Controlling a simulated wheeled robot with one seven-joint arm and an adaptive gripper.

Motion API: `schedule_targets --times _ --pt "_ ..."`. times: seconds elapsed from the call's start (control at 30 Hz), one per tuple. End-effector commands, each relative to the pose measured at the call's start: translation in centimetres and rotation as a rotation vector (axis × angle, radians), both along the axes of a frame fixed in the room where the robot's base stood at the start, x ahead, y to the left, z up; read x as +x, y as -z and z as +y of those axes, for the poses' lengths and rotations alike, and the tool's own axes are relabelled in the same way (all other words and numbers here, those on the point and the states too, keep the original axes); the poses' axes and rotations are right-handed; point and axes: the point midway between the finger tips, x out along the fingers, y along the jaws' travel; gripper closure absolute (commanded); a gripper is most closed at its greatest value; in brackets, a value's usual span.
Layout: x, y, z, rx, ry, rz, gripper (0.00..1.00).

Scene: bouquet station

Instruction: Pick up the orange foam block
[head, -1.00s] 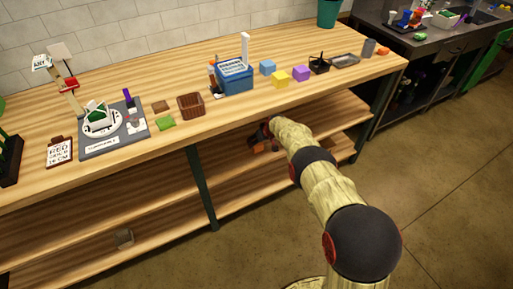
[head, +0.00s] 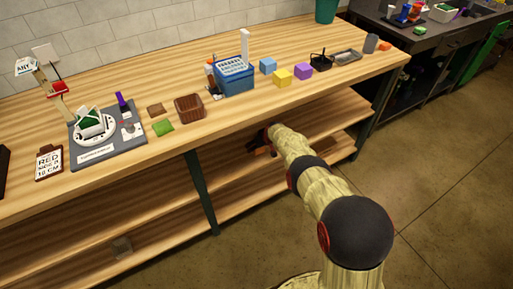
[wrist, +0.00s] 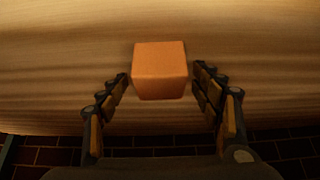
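The orange foam block (wrist: 160,70) sits on a wooden surface in the wrist view, centred between my fingers. My gripper (wrist: 160,77) is open, with one finger on each side of the block and gaps showing on both sides. In the head view my gripper (head: 260,147) is small and dark, reaching under the worktop over the shelf. The block is not clearly visible there.
The worktop (head: 120,195) overhangs my gripper, above the shelf (head: 285,165). A dark table leg (head: 200,190) stands to the left. A blue box (head: 236,78), a brown basket (head: 189,107) and coloured blocks stand on top.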

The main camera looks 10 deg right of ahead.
Motion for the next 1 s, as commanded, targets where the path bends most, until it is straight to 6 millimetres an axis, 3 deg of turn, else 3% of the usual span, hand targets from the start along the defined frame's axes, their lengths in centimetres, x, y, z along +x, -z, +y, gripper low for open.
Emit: schedule_targets --times 0.53,0.83,1.0 --pt "0.0 0.0 0.0 0.000 0.000 0.000 0.66" --pt "0.0 -0.2 0.0 0.000 0.000 0.000 0.67" --pt "0.0 -1.4 0.0 0.000 0.000 0.000 0.67"
